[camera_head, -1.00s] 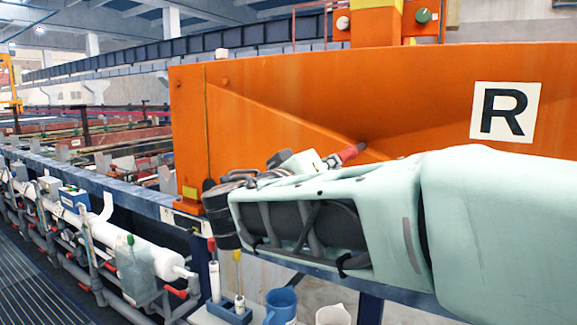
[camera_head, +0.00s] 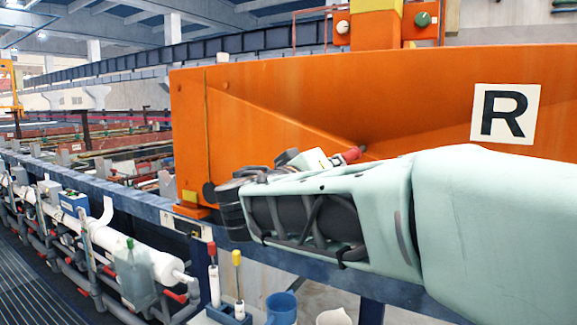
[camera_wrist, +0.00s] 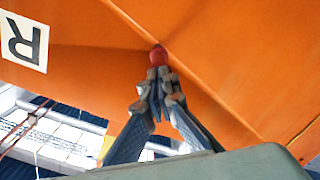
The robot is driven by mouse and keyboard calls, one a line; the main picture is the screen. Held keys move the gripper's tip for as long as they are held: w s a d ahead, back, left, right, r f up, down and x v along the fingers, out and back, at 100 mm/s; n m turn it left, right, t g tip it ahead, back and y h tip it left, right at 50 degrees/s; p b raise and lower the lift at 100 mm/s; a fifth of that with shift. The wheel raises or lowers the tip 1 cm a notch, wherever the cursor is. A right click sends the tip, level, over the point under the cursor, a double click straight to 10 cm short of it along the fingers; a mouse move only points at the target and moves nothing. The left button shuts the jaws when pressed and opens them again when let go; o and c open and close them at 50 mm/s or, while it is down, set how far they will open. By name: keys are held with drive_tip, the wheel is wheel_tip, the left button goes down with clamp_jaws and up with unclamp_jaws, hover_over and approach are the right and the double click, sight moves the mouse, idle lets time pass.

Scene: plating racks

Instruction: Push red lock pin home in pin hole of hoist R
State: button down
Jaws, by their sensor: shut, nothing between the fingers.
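The red lock pin (camera_wrist: 158,56) shows as a short red end against the orange face of hoist R (camera_wrist: 230,40). In the head view the pin (camera_head: 350,155) sticks out beside the lower slanted rib of hoist R (camera_head: 270,90), left of and below its white R sign. My gripper (camera_wrist: 160,74) is shut and empty, its fingertips together right at the pin's outer end. They appear to touch it. My gripper also shows in the head view (camera_head: 335,160), pointing right at the pin. The pin hole is hidden, so the pin's depth cannot be told.
A blue rail (camera_head: 150,208) runs below the hoist. Under it stand a blue mug (camera_head: 282,306), a white cup (camera_head: 333,317) and a blue holder (camera_head: 229,314) with two capped tools. White pipework (camera_head: 130,245) lies at left. A yellow block (camera_head: 189,196) sits at the hoist's lower left corner.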

sight(345, 159)
drive_tip(key=shift+b+x, duration=1.15)
drive_tip(key=shift+x, duration=1.8)
drive_tip(key=shift+s, duration=0.1)
